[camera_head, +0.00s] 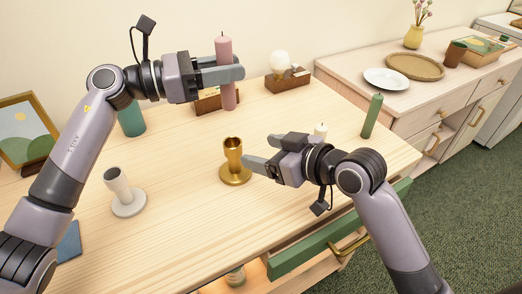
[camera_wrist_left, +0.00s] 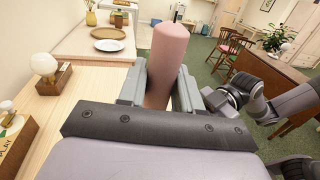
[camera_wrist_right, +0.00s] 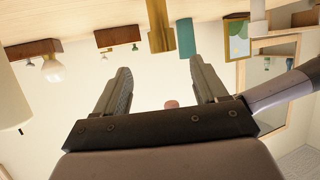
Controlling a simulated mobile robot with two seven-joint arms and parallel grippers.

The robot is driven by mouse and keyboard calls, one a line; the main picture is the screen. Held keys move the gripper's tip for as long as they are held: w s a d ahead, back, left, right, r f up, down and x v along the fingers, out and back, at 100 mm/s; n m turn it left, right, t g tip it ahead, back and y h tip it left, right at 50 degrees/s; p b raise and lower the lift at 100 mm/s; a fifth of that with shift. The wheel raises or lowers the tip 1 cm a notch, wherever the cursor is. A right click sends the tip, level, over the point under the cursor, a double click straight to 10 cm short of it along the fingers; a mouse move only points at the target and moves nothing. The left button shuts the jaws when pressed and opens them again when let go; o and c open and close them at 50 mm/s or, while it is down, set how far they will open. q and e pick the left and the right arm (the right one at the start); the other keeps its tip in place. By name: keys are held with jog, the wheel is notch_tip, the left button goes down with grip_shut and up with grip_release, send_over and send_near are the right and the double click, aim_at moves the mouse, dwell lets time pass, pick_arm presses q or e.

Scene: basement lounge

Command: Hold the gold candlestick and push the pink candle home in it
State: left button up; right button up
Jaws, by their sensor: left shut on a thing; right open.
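My left gripper (camera_head: 236,67) is shut on the pink candle (camera_head: 224,46). It holds the candle about upright in the air, above the far part of the table; the candle also shows between the fingers in the left wrist view (camera_wrist_left: 169,50). The gold candlestick (camera_head: 233,160) stands upright on the table, its cup facing up. My right gripper (camera_head: 257,152) is open and empty just right of the candlestick, its fingers pointing towards it. In the right wrist view the candlestick (camera_wrist_right: 160,26) appears inverted, beyond the fingertips. I cannot tell whether any finger touches it.
On the wooden table (camera_head: 180,215) stand a white candle holder (camera_head: 124,194), a teal object (camera_head: 131,120), a green candle (camera_head: 372,116), a short cream candle (camera_head: 320,130) and a wooden box with a bulb (camera_head: 287,78). A green drawer (camera_head: 320,242) sticks out in front.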

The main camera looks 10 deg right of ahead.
aim_at(228, 145)
jog(key=x, duration=1.2)
jog(key=shift+s+a+f, duration=0.15)
jog(key=shift+s, duration=0.05)
jog(key=c, duration=1.1)
